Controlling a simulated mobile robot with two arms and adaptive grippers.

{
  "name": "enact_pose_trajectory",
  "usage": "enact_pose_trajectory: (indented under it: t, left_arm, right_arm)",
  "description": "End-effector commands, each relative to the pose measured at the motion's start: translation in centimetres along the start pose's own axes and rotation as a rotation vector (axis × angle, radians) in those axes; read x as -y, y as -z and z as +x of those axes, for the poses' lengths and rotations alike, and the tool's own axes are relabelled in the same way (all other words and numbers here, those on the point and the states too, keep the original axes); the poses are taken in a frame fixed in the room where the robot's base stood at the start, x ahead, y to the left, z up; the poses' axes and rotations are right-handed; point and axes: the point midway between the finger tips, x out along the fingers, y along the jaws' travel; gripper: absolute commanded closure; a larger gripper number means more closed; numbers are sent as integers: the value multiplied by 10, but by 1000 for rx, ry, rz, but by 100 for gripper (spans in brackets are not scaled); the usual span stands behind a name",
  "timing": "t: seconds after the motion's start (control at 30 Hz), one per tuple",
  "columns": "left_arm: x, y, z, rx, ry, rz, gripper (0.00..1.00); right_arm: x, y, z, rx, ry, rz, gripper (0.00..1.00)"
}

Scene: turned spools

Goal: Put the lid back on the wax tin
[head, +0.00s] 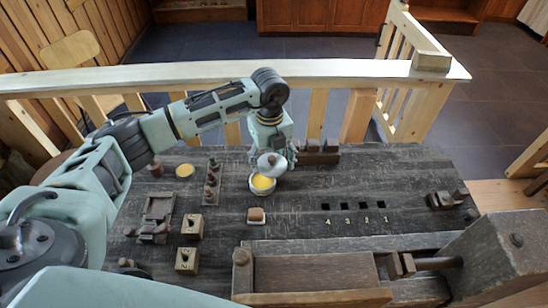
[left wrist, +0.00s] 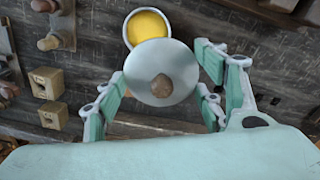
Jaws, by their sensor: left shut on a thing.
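The wax tin (head: 262,187) is a small white round tin with yellow wax showing, standing upright on the dark workbench. It also shows in the left wrist view (left wrist: 147,27), its lower edge hidden behind the lid. The lid (head: 271,166) is a pale grey disc with a brown knob; in the left wrist view the lid (left wrist: 150,88) faces the camera. My left gripper (head: 272,154) is shut on the lid and holds it above the tin's far side, apart from the rim as far as I can tell. My right gripper is not in view.
On the workbench (head: 330,185) a rack of turned pieces (head: 212,184) and a yellow round piece (head: 185,171) stand left of the tin. Two drilled blocks (head: 192,227) stand front left. Numbered square holes lie right.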

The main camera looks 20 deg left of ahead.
Motion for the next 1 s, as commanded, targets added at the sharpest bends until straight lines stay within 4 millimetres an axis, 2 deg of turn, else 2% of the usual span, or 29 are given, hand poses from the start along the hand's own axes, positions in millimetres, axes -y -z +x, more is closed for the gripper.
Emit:
enact_pose_trajectory:
  t: [0.03, 0.3, 0.5, 0.7, 1.0]
  left_arm:
    - [-1, -3, -1, -1, -1, -95, 54]
    - [-10, -19, 11, 4, 0, -610, 54]
    - [-16, -27, 19, 7, 3, -902, 54]
    - [-19, -31, 24, 8, 5, -1040, 54]
    - [-20, -31, 37, 9, 5, -1060, 54]
  right_arm:
    - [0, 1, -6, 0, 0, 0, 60]
    - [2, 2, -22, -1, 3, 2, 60]
    - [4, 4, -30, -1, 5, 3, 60]
    - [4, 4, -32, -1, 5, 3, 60]
    - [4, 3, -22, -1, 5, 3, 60]
